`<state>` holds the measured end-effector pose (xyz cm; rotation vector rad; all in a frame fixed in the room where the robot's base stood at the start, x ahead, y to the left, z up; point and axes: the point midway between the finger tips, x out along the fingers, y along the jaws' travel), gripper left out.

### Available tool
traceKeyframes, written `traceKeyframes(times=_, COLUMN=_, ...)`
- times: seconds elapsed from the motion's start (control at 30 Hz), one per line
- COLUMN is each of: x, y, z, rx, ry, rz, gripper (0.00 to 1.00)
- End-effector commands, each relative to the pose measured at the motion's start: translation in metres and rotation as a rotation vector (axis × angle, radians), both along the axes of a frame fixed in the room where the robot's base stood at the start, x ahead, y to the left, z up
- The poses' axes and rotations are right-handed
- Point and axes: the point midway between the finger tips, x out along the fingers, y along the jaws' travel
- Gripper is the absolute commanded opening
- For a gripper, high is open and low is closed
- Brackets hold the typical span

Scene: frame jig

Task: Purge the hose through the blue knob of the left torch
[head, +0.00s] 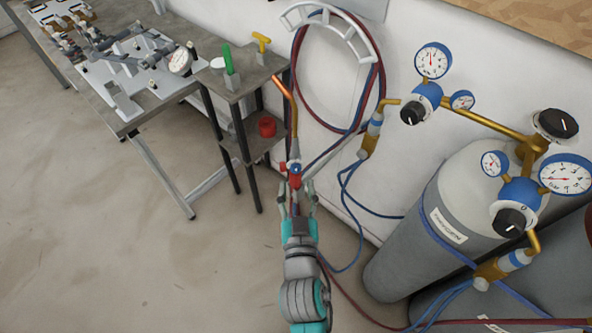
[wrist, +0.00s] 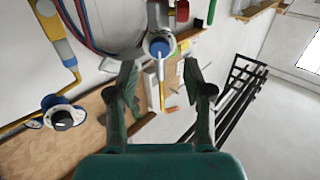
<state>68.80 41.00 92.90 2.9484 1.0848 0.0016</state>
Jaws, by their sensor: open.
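The torch (head: 293,120) stands upright beside the small side table, with a bent copper neck and a body with red and blue fittings. Its blue knob (head: 296,168) is small in the head view. My gripper (head: 297,188) is just below the torch body. Its open fingers (wrist: 160,70) are spread to either side of the knob's line, with the knob beyond the tips. The gripper looks empty; I cannot tell whether a finger touches the torch.
Red and blue hoses (head: 380,90) hang on a wall hook and trail past my arm. Gas cylinders (head: 465,190) with regulators stand at the right. The side table (head: 262,85) holds green and yellow tools, with a red roll (head: 267,126) below. Floor at left is clear.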

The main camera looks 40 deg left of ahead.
Motion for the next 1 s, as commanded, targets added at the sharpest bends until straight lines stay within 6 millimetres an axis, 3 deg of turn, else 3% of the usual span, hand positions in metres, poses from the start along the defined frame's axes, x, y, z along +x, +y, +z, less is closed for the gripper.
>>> traceKeyframes(times=0.3, x=0.033, y=0.028, z=0.0, rx=0.001, ry=0.001, rz=0.0, gripper=0.51)
traceKeyframes(times=0.77, x=0.04, y=0.034, z=0.0, rx=0.0, ry=0.0, rz=0.0, gripper=0.51)
traceKeyframes(times=0.97, x=0.04, y=0.034, z=0.0, rx=0.0, ry=0.0, rz=0.0, gripper=0.04)
traceKeyframes(times=1.0, x=0.04, y=0.034, z=0.0, rx=0.0, ry=0.0, rz=0.0, gripper=0.0)
